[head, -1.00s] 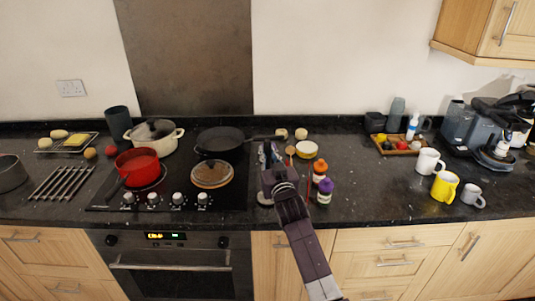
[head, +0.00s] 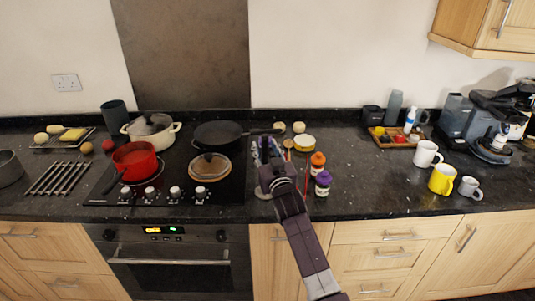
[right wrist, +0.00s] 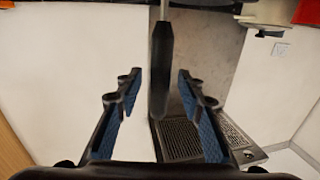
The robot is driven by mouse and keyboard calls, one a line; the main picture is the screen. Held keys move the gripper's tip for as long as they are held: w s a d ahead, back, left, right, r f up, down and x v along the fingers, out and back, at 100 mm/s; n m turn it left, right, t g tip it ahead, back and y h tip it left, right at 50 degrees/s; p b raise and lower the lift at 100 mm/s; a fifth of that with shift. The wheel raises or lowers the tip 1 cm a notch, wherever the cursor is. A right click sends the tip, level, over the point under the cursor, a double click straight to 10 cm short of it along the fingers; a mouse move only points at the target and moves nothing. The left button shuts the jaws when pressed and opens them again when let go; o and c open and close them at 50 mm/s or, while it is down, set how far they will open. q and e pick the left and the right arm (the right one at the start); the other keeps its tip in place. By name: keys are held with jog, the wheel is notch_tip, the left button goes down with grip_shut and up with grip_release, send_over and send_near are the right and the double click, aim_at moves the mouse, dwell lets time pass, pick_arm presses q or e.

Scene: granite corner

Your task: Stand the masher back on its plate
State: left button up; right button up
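In the right wrist view, a long black handle (right wrist: 161,70) on a thin metal shaft, apparently the masher's, lies between the fingers of my right gripper (right wrist: 157,86). The fingers are apart, with a gap on each side of the handle. The masher's head is out of that view. In the head view, my right gripper (head: 267,148) is over the counter just right of the hob and hides most of the masher. A pale rim (head: 262,195) shows beside the wrist, possibly the plate; I cannot tell for sure. My left gripper is not in view.
Orange-capped (head: 317,164) and purple-capped (head: 323,184) jars stand close right of my arm. The counter (head: 375,180) is clear before the mugs.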

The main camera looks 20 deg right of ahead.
jog(key=s, duration=1.2)
jog(key=s+f+g, duration=0.7)
jog(key=s+f, duration=0.7)
jog(key=f, duration=0.1)
jog(key=s+a+f+n+g+y, duration=0.1)
jog(key=s+f+g, duration=0.25)
jog(key=s, duration=0.85)
jog(key=s+a+f+n+g, duration=0.1)
jog(key=s+f+n+g, duration=0.2)
jog(key=s, duration=0.9)
notch_tip(320, 180, down, 30)
jog(key=s+m+g+b, duration=0.1)
jog(key=s+g+b, duration=0.1)
jog(key=s, duration=0.1)
jog(key=s+d+f+g+b, duration=0.1)
jog(key=s+d+f+b, duration=0.1)
jog(key=s+f, duration=1.4)
jog(key=shift+s+d+f, duration=0.25)
jog(key=shift+d+f, duration=0.1)
jog(key=shift+d, duration=0.05)
